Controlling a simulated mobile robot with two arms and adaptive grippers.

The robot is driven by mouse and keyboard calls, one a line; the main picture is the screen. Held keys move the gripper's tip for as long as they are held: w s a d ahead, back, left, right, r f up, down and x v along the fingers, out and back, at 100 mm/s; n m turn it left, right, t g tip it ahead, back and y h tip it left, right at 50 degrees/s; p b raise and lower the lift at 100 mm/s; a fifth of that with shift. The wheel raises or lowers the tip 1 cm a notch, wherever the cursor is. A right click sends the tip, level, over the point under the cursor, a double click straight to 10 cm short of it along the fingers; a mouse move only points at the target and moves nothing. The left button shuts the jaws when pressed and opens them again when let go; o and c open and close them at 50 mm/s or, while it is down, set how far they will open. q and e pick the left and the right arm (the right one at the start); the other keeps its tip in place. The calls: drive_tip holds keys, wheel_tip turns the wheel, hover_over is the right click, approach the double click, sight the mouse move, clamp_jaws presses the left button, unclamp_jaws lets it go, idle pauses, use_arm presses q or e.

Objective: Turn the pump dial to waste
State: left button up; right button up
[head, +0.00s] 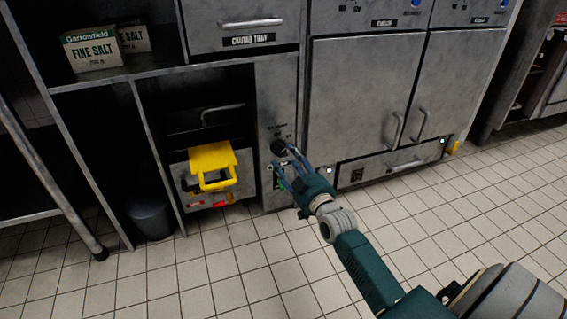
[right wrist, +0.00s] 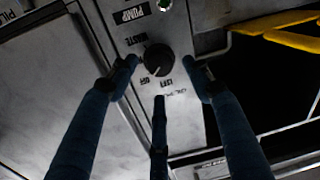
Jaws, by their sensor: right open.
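The pump dial is a round black knob on a narrow grey panel. It shows in the head view (head: 278,147) and in the right wrist view (right wrist: 158,60). In the right wrist view a small pale mark sits at its lower edge, near small upside-down lettering. The word waste is printed to its upper left. My right gripper (head: 283,163) is open at the dial. In the right wrist view its blue fingers (right wrist: 165,72) stand around the knob, apart from it as far as I can tell. My left gripper is not in view.
A yellow-handled basket unit (head: 211,160) stands in the bay left of the panel. Cabinet doors (head: 355,95) are to the right. A dark bin (head: 151,220) is at left. The tiled floor (head: 220,275) is clear.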

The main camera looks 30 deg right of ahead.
sight(282, 152)
drive_tip(key=shift+w+d+b, duration=0.15)
drive_tip(key=shift+w+b, duration=0.25)
drive_tip(key=shift+w, duration=0.5)
drive_tip(key=shift+w+d+b, duration=0.1)
drive_tip(key=shift+w+b, duration=0.25)
drive_tip(key=shift+w, duration=0.5)
drive_tip(key=c, duration=1.2)
drive_tip(key=shift+o, duration=0.2)
